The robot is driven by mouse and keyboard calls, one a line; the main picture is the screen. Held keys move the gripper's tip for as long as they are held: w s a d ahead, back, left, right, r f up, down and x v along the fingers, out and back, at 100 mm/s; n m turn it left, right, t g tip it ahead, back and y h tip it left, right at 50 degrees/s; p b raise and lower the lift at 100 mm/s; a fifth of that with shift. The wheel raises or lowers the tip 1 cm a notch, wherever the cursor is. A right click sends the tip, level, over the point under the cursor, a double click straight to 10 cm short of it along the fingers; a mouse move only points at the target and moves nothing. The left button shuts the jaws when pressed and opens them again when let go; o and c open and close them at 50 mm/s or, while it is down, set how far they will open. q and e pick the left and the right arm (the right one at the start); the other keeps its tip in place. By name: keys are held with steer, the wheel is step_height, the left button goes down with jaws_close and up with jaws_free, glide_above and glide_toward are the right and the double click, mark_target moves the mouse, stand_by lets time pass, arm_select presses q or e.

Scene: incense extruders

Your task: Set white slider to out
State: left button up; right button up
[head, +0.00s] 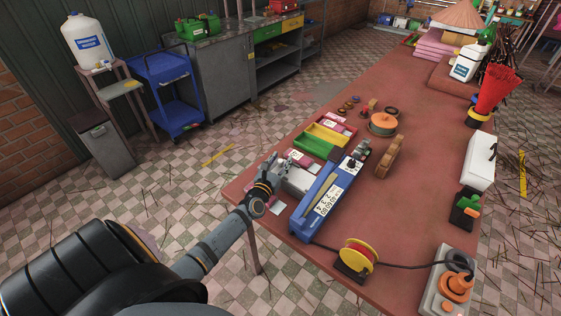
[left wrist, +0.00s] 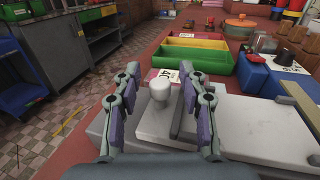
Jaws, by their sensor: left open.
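My left gripper (head: 272,170) reaches in from the left over the near-left edge of the table, at a pale grey-white box (head: 298,181). In the left wrist view my left gripper (left wrist: 160,75) is open, one finger on each side of a white knob (left wrist: 160,88). I take this knob for the white slider. It stands upright on a pale block (left wrist: 152,122) at the left part of the box (left wrist: 250,125). Gaps show between the knob and both fingers. A dark strip runs along the block's right side. My right gripper is not in view.
A long blue device (head: 325,198) with a number label lies right of the box. Green (head: 314,145) and yellow (head: 327,135) trays stand behind it. A yellow-red spool (head: 358,255) and black cable are nearer. The table's middle right is mostly clear.

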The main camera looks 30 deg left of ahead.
arm_select(q)
steer(key=shift+c, duration=0.8)
jaws_close()
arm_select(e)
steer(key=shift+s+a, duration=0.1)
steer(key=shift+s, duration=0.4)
arm_select(q)
steer(key=shift+a+f, duration=0.1)
steer(key=shift+a, duration=0.2)
steer(key=a+b, duration=0.1)
steer(key=a, duration=0.2)
steer(key=a+b, duration=0.1)
steer(key=shift+w+a+f+b, duration=0.1)
steer(key=shift+w+a+b, duration=0.05)
steer(key=shift+w+b, duration=0.15)
steer(key=shift+a, duration=0.25)
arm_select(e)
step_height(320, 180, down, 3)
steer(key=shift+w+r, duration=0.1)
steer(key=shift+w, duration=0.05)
